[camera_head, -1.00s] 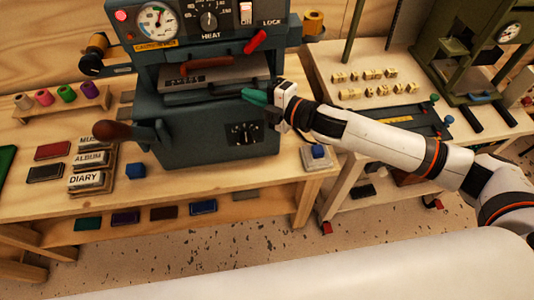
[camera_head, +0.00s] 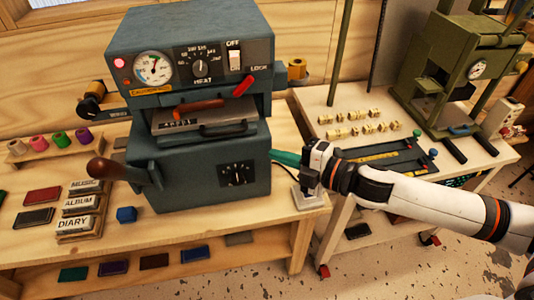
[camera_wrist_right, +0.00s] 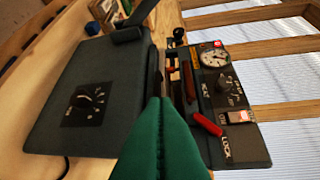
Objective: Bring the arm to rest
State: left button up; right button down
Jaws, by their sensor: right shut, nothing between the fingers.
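My right arm comes in from the right in the head view. Its right gripper (camera_head: 287,157) has green fingers pointing left at the right side of the dark teal hot-stamping machine (camera_head: 205,175). In the right wrist view the green fingers (camera_wrist_right: 161,125) are pressed together with nothing between them. The machine also shows there, with its dial box (camera_wrist_right: 85,105) on the left and its heat panel (camera_wrist_right: 230,90) on the right. I cannot tell whether the fingertips touch the machine. My left gripper is not in view.
Foil rolls (camera_head: 58,138) stand on a wooden rack at the left. Label blocks (camera_head: 75,222) and a blue cube (camera_head: 126,215) lie on the bench. Brass type pieces (camera_head: 350,130) and a green press (camera_head: 460,75) are on the right bench. Floor shows between the benches.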

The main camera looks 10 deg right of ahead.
jog(key=s+f+m+h, duration=0.6)
jog(key=f+m+h, duration=0.3)
jog(key=m, duration=0.6)
jog(key=s+d+f+m+g+h, duration=0.1)
jog(key=s+d+f+m+g, duration=0.35)
jog(key=s, duration=0.45)
jog(key=s+d+f+m+g+h, duration=0.2)
jog(key=s+d+f+m+g, duration=0.25)
jog(key=s, duration=0.35)
jog(key=s+a+f+x, duration=0.1)
jog(key=s+x, duration=0.2)
jog(key=x, duration=1)
jog(key=s+a+x, duration=0.1)
jog(key=s+x, duration=0.1)
jog(key=x, duration=1.1)
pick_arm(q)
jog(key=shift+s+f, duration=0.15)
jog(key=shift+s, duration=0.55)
pick_arm(e)
jog(key=s+d+f+g, duration=0.1)
jog(key=s+d+f, duration=0.2)
jog(key=s+f, duration=1.3)
jog(key=shift+s+d+f+n, duration=0.15)
jog(key=shift+s+f+n, duration=0.2)
jog(key=shift+s, duration=0.35)
